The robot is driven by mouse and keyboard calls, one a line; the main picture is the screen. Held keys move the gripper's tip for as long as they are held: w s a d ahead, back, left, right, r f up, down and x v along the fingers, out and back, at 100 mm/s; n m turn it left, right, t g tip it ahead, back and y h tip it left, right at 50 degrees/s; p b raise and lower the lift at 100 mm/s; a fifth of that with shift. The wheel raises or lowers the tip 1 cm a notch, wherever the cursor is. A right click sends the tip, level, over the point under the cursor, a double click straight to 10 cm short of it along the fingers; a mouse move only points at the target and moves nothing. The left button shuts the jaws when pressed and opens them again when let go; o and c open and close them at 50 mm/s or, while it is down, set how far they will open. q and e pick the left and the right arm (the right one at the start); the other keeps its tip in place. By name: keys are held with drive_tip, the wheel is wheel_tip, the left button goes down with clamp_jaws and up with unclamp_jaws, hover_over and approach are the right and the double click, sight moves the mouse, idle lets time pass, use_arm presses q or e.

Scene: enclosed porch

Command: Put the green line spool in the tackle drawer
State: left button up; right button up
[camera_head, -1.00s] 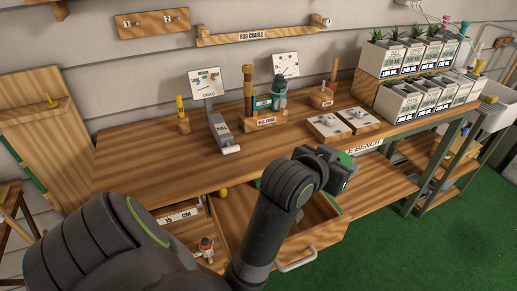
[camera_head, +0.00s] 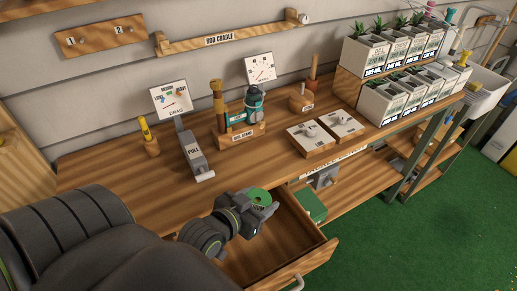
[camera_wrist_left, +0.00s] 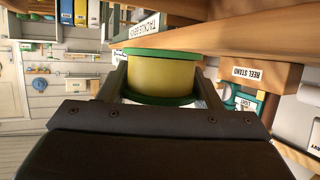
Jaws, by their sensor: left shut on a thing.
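The green line spool (camera_head: 259,196) has green flanges and, in the left wrist view, a yellow wound middle (camera_wrist_left: 160,75). My left gripper (camera_head: 262,207) is shut on it, with one finger on each side of the spool in the wrist view. In the head view the gripper and spool appear over the back part of the open tackle drawer (camera_head: 318,250), near the bench's front edge. The height above the drawer is hard to judge. My arm hides the drawer's left part. My right gripper is not in view.
On the bench (camera_head: 100,160) stand the pull gauge (camera_head: 193,155), the reel stand (camera_head: 240,135) and two small boards with knobs. Planter boxes (camera_head: 385,101) fill the right end. The drawer floor shows bare wood.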

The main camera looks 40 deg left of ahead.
use_arm(q)
wheel_tip(320, 180, down, 11)
drive_tip(key=shift+f+b, duration=0.15)
drive_tip(key=shift+b, duration=0.55)
drive_tip(key=p+x, duration=0.1)
drive_tip(key=x, duration=0.3)
drive_tip(key=shift+w+r+p, duration=0.15)
drive_tip(key=shift+r+p, duration=0.2)
drive_tip(key=shift+r, duration=0.05)
drive_tip(key=shift+f, duration=0.35)
